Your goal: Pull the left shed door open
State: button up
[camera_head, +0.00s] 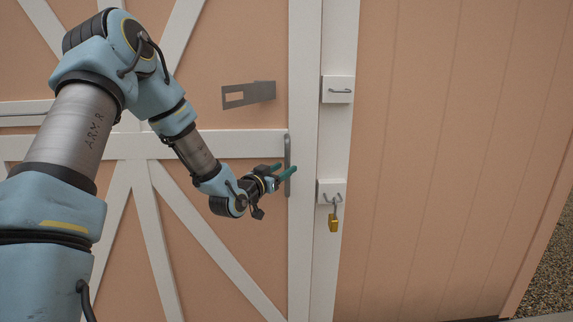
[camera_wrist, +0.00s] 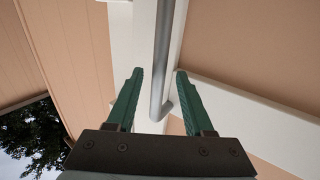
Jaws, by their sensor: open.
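The shed door (camera_head: 230,185) is peach with white trim boards and looks closed against the white post. Its grey vertical bar handle (camera_head: 288,160) is mounted on the white trim near the door's right edge. The handle also shows in the wrist view (camera_wrist: 161,75), where its lower end lies between my two green fingers. In the wrist view my gripper (camera_wrist: 157,75) has a finger on either side of the handle, with gaps on both sides.
A grey slotted hasp (camera_head: 248,95) sticks out from the door above the handle. On the post to the right are a staple plate (camera_head: 338,90) and a lower one with a brass padlock (camera_head: 334,222) hanging from it. Peach wall lies further right, with gravel (camera_head: 553,270) beyond.

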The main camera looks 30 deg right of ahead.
jog(key=shift+x, duration=1.25)
jog(key=shift+c, duration=0.4)
grip_shut()
